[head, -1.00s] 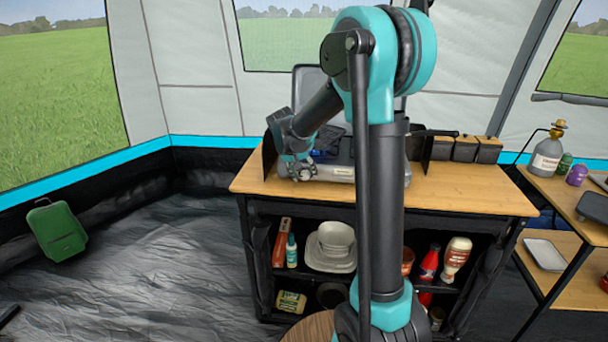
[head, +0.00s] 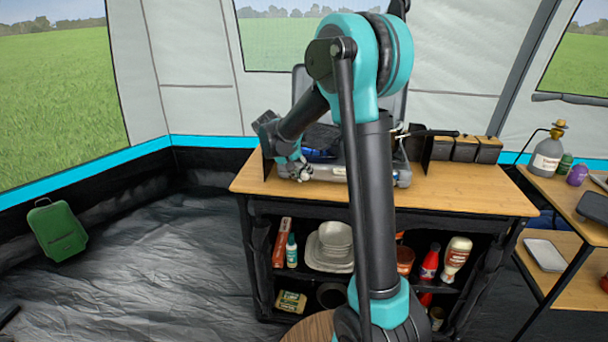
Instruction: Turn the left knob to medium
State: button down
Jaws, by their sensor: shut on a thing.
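A grey camp stove (head: 333,172) with a raised lid stands on the wooden counter, partly hidden behind my arm. My gripper (head: 301,176) is at the left part of the stove's front face, where the left knob would sit. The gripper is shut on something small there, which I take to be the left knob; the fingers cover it. The knob's setting cannot be read. A blue thing (head: 320,155) shows on the stove, just right of the gripper.
The counter (head: 455,190) is clear at its front right. Several dark canisters (head: 466,149) stand at its back right. Shelves below hold bowls (head: 333,240) and bottles. A side table at right holds a grey bottle (head: 546,158). A green case (head: 58,230) is on the floor at left.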

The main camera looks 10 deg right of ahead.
jog(key=h, duration=0.3)
jog(key=n+g+h, duration=0.1)
jog(key=h, duration=0.1)
jog(key=shift+w+a+f, duration=0.1)
jog(key=shift+a+f, duration=0.1)
jog(key=shift+a, duration=0.2)
dwell(0.4)
jog(key=c, duration=1.2)
grip_release()
jog(key=shift+o, duration=0.2)
jog(key=v, duration=1.2)
jog(key=shift+f, duration=0.15)
